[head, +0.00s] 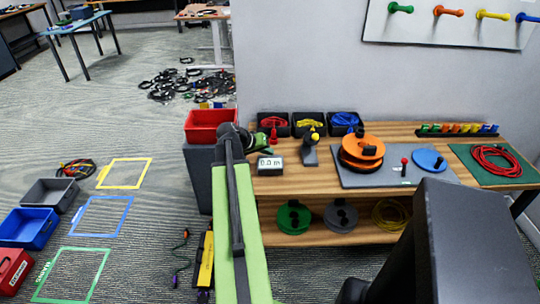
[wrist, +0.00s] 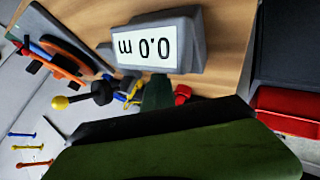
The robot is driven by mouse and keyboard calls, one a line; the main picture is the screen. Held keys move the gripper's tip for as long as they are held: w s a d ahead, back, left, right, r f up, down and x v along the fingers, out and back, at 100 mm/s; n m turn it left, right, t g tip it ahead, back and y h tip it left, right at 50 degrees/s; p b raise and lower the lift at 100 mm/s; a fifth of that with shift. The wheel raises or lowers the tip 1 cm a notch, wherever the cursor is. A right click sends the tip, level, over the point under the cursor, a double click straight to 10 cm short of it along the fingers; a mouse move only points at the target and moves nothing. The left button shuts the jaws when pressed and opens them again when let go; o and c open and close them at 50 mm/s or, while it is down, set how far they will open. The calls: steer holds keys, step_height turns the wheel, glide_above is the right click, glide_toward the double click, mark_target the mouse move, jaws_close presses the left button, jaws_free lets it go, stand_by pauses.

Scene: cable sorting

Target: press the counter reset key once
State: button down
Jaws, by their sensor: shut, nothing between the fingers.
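The counter (head: 270,165) is a grey box with a white display reading "0.0 m", on the left end of the wooden bench. In the wrist view the counter (wrist: 185,45) shows its display upside down. I cannot make out its reset key in either view. My gripper (head: 258,140) is shut and empty, just behind and above the counter in the head view. In the wrist view my gripper's dark green tip (wrist: 158,92) is close to the counter's edge; I cannot tell whether they touch.
A black stand with a yellow tip (head: 310,148) is right of the counter, then an orange reel (head: 362,146) on a grey board. Black boxes of red (head: 272,123), yellow and blue cable line the back. A red bin (head: 207,124) stands left of the bench.

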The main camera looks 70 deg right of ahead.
steer(key=shift+r+p, duration=0.75)
steer(key=shift+r, duration=0.15)
step_height(320, 180, up, 5)
steer(key=p, duration=0.5)
